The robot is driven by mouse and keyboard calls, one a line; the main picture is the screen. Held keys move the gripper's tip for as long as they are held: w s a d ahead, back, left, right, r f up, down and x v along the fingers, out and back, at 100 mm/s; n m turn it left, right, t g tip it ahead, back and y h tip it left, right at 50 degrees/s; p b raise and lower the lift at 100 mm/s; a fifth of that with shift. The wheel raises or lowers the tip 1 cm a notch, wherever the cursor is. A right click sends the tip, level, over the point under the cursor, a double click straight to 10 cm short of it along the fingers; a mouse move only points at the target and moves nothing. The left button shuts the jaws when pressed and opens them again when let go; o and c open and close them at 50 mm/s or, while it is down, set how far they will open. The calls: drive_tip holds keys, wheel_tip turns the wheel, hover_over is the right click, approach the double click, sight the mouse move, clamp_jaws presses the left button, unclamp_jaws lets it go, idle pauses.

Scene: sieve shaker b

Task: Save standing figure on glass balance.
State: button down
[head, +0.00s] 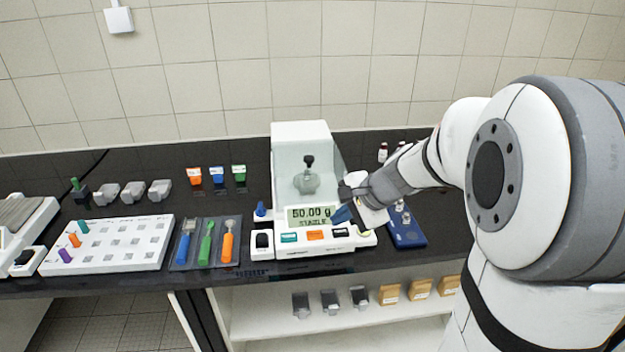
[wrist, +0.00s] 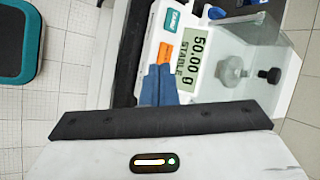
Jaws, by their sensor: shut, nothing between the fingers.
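The glass balance (head: 300,133) stands on the dark bench with a grey weight with a black knob (head: 307,182) inside it. Its display (head: 312,217) reads 50.00 g, STABLE; the wrist view shows the same display (wrist: 194,55). The front panel has a teal key (head: 289,238), an orange key (head: 315,235) and darker keys to the right. In the wrist view the teal key (wrist: 172,19) and orange key (wrist: 165,53) show; the key lettering is too small to read surely. My gripper (head: 341,215) is shut and empty, its blue tips over the panel near the orange key; contact cannot be told.
Left of the balance lie a tool mat (head: 190,262) with blue, green and orange tools and a white rack (head: 105,262) with coloured pegs. A blue tray (head: 410,239) lies right of it. Small coloured cups (head: 213,175) stand behind. A shelf below holds packets.

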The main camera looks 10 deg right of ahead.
drive_tip(key=w+d+m+t+p, duration=0.1)
drive_tip(key=w+d+m+t, duration=0.1)
drive_tip(key=w+m, duration=0.3)
drive_tip(key=w+d, duration=0.1)
drive_tip(key=w, duration=0.2)
drive_tip(key=shift+d+m, duration=0.2)
drive_tip(key=shift+m, duration=0.2)
drive_tip(key=shift+f, duration=0.1)
drive_tip(key=b, duration=0.6)
hover_over(345, 233)
drive_tip(key=shift+y, duration=0.3)
wheel_tip(345, 233, down, 8)
drive_tip(key=shift+w+r, duration=0.1)
drive_tip(key=shift+r, duration=0.05)
drive_tip(key=shift+f+b, duration=0.5)
idle(0.4)
drive_tip(key=shift+f+b, duration=0.4)
drive_tip(key=shift+b, duration=0.1)
